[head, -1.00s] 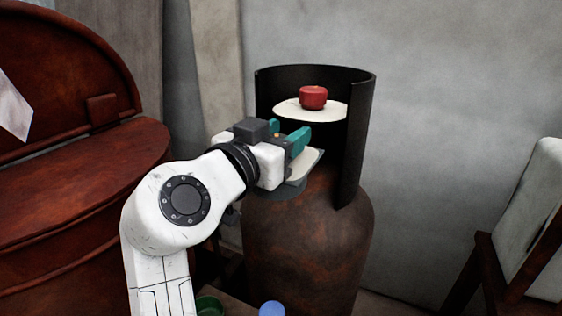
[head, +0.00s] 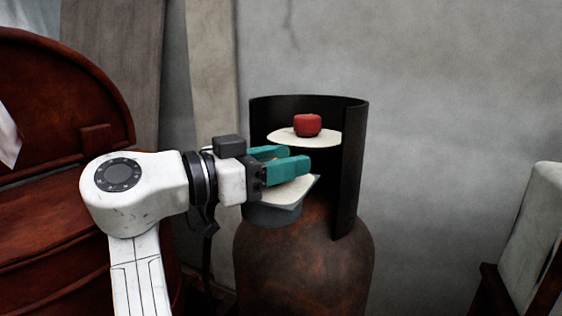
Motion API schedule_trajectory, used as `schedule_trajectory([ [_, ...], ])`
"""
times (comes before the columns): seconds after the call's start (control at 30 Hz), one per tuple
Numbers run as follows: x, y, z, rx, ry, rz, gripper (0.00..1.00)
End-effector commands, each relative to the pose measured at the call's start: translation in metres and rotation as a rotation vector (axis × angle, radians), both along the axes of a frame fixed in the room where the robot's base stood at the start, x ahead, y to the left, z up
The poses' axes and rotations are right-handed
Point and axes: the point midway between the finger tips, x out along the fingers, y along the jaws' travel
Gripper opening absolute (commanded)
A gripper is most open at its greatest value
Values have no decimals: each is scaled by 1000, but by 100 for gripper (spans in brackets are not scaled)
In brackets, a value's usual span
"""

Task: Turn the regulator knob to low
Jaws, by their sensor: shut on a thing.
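The regulator (head: 273,213) is a dark grey round body with a cream plate (head: 298,191) on top, at the front left of the gas bottle's dark collar. My gripper (head: 284,161) reaches in from the left just above this plate, its teal fingers pointing right. It is shut on the regulator knob, which the fingers almost wholly hide. The knob's pointer and any marks on the plate cannot be made out. A separate red knob (head: 307,125) sits on a cream disc (head: 285,138) behind and above my fingers, apart from them.
The rusty gas bottle (head: 300,265) stands below, its dark collar (head: 352,170) rising close to the right of my fingers. A large red-brown vat (head: 50,210) stands at left. A pale panel on a dark wooden frame (head: 535,240) is at right. The wall is behind.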

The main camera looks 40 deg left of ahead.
Motion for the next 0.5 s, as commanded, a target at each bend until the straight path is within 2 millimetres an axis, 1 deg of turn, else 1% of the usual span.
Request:
schedule_trajectory([
  [0.03,0,0,-3,-3,4,-3,17],
  [0.3,1,0,-3,-2,5,-3,17],
  [0.33,1,0,-3,-2,5,-3,48],
  [0.5,1,0,-2,-2,4,-2,65],
])
